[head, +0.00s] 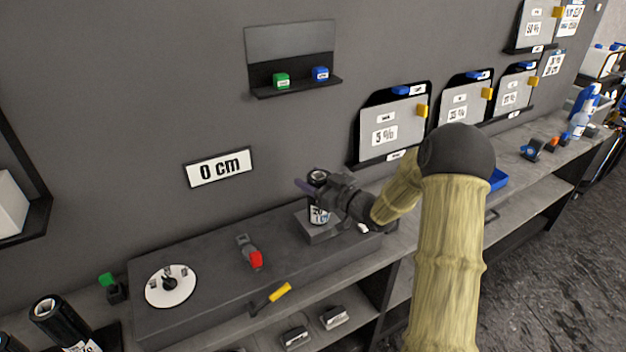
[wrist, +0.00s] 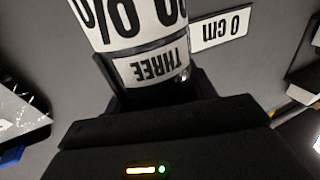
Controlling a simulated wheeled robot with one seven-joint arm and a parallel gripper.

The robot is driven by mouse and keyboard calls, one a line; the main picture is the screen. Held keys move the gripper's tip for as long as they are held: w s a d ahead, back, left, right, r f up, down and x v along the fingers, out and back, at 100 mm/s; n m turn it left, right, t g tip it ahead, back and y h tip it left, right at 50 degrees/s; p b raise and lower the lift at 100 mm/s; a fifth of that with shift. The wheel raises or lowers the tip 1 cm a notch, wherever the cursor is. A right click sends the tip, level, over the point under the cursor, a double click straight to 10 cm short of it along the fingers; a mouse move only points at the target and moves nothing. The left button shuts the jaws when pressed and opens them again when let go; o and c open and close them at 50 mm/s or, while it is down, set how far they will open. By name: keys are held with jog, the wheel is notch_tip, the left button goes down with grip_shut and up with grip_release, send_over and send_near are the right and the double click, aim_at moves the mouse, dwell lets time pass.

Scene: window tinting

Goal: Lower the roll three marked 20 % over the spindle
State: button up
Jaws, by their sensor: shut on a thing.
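Roll three is a dark roll with a white label (head: 319,214) showing "20", upright in the head view. In the wrist view the roll (wrist: 135,25) fills the top, its label reading "%" and "THREE" upside down. My gripper (head: 322,186) is shut around the roll's upper part; its dark jaws also show in the wrist view (wrist: 155,95). The roll's lower end is at a grey block (head: 325,236) on the bench; I cannot tell whether they touch. A white disc (head: 170,287) with small dark upright parts lies on the bench at left. I cannot clearly identify the spindle.
Dark rolls (head: 57,318) stand at lower left. A "0 cm" sign (head: 219,167) hangs on the wall behind. Framed film sheets (head: 392,125) hang at right.

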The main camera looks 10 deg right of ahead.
jog(key=o, duration=1.6)
jog(key=b+v, duration=0.3)
jog(key=v, duration=1.4)
jog(key=shift+s+d, duration=0.15)
jog(key=shift+r, duration=0.1)
